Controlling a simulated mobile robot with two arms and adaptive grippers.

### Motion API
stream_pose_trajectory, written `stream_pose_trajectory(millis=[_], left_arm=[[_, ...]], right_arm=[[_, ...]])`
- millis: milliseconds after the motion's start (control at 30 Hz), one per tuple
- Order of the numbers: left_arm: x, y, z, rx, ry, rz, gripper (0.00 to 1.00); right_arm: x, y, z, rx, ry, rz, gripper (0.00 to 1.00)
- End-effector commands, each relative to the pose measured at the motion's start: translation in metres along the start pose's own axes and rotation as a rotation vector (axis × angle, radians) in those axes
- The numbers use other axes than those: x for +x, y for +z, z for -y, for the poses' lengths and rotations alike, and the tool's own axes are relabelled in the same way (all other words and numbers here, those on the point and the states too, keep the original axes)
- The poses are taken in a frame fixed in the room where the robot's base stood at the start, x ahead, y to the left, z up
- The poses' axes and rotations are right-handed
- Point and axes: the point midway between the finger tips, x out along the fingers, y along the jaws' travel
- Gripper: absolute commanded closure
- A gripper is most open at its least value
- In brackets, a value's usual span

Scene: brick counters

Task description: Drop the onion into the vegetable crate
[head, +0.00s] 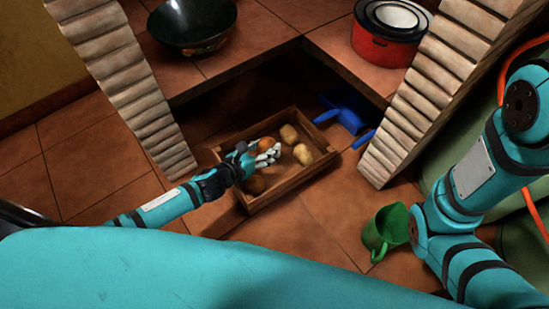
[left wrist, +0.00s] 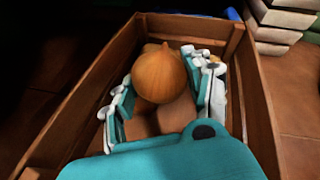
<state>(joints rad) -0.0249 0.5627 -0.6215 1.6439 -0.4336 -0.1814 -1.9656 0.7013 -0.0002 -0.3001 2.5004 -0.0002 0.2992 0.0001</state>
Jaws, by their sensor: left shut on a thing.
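The onion (left wrist: 159,76) is round and orange-brown, and my left gripper (left wrist: 163,95) is shut on it. The onion also shows in the head view (head: 265,144) at the tips of my left gripper (head: 264,152). The vegetable crate (head: 290,182) is a wooden box on the floor under the counter. The gripper and onion are over the crate's inside, between its side walls, which show in the left wrist view (left wrist: 262,110). Whether the onion touches anything below is hidden. My right gripper is out of view; only its arm shows at the right.
Several pale potatoes (head: 303,154) lie in the crate, and a brown round vegetable (head: 255,185) lies near its front. Blue items (head: 343,117) lie behind the crate. Brick pillars (head: 135,85) flank the opening.

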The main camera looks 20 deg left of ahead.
Motion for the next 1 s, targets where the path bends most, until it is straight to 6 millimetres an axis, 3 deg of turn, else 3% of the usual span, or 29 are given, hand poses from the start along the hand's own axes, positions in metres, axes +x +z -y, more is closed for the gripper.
stream_pose_trajectory(millis=[167,200,400,767,1000], left_arm=[[0.000,0.001,0.000,0.000,0.000,0.001,0.82],[0.000,0.001,0.000,0.000,0.000,0.001,0.47],[0.000,0.001,0.000,0.000,0.000,0.000,0.22],[-0.006,-0.001,0.000,0.000,0.000,-0.002,0.22],[-0.050,-0.002,0.000,-0.001,0.000,-0.004,0.22]], right_arm=[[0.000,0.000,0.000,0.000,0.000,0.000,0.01],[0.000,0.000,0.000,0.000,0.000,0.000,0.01],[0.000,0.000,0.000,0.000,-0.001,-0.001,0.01],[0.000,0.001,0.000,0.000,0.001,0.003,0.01],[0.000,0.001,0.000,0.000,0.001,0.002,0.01]])
